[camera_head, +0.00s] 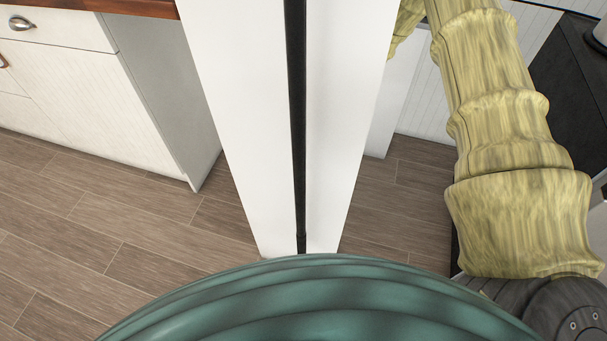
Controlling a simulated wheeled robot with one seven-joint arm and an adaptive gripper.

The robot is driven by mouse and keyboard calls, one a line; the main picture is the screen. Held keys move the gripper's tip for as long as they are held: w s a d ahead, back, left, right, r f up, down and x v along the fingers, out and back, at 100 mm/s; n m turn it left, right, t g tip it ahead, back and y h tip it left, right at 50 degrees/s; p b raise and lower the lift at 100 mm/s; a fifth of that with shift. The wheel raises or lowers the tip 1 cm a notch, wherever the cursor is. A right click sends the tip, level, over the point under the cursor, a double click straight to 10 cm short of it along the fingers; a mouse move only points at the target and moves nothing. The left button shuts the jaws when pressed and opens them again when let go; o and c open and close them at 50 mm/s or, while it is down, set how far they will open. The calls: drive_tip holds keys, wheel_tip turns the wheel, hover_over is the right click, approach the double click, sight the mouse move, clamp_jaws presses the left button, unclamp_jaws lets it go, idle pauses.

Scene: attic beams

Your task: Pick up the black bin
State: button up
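I cannot make out a black bin for certain in the head view. A dark, nearly black surface (572,85) shows at the right edge, partly hidden behind my yellowish arm, and I cannot tell what it is. My arm runs up the right side of the view and leaves at the top. My gripper is out of view.
A white post (235,110) with a thin black vertical pole (297,120) stands directly ahead, close to my teal body. A white cabinet (85,90) with a wooden top stands at the left. Brown plank floor (130,225) is clear at the left.

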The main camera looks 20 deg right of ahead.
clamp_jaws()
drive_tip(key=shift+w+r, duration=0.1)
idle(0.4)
